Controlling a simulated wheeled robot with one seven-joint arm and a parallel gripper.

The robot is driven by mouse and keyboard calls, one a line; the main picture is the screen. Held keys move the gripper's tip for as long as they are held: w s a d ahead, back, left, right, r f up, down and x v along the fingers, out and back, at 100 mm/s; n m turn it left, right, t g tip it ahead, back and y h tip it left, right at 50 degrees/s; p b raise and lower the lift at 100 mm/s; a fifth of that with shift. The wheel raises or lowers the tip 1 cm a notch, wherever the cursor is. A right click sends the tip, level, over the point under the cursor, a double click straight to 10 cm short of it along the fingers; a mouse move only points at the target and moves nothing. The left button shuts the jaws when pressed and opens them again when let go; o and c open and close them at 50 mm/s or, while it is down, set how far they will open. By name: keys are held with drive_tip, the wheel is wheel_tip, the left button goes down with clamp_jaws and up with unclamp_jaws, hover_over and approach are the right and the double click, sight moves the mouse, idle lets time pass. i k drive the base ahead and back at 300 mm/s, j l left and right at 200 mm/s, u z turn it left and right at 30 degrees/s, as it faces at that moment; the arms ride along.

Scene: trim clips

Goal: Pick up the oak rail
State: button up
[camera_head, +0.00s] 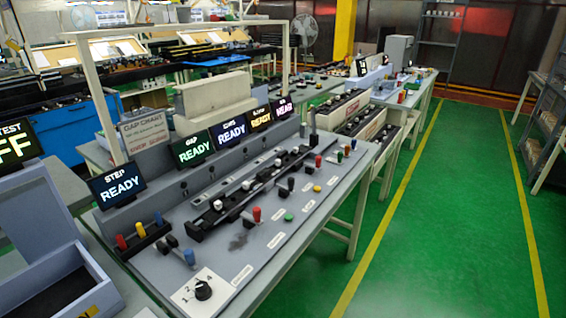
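I cannot make out an oak rail for certain in this view. Light tan wood-coloured boards (113,48) stand tilted on a far bench at the upper left, too small to tell what they are. A long dark bar-like fixture (262,185) with pale and dark knobs runs along the near grey workbench (215,258); it does not look like wood. My gripper and arm are not in the picture.
Lit "READY" displays (192,149) line the back of the near bench. Coloured handles (137,237) and a black dial (203,289) stand on it. An open grey bin (50,243) is at the left. Green floor (450,220) between yellow lines is clear; shelving (545,130) stands at right.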

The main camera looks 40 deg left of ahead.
sight(221, 210)
drive_tip(key=i+u, duration=0.25)
drive_tip(key=i, duration=0.15)
drive_tip(key=i+l+u, duration=0.15)
drive_tip(key=i+u, duration=0.15)
drive_tip(key=i+l+u, duration=0.25)
drive_tip(key=i, duration=0.2)
drive_tip(key=i+u, duration=0.3)
drive_tip(key=u, duration=0.15)
drive_tip(key=i+l+u, duration=0.15)
drive_tip(key=u, duration=0.3)
drive_tip(key=i+l+u, duration=0.25)
drive_tip(key=u, duration=0.2)
drive_tip(key=i+l+u, duration=0.25)
drive_tip(key=u, duration=0.2)
drive_tip(key=l, duration=0.1)
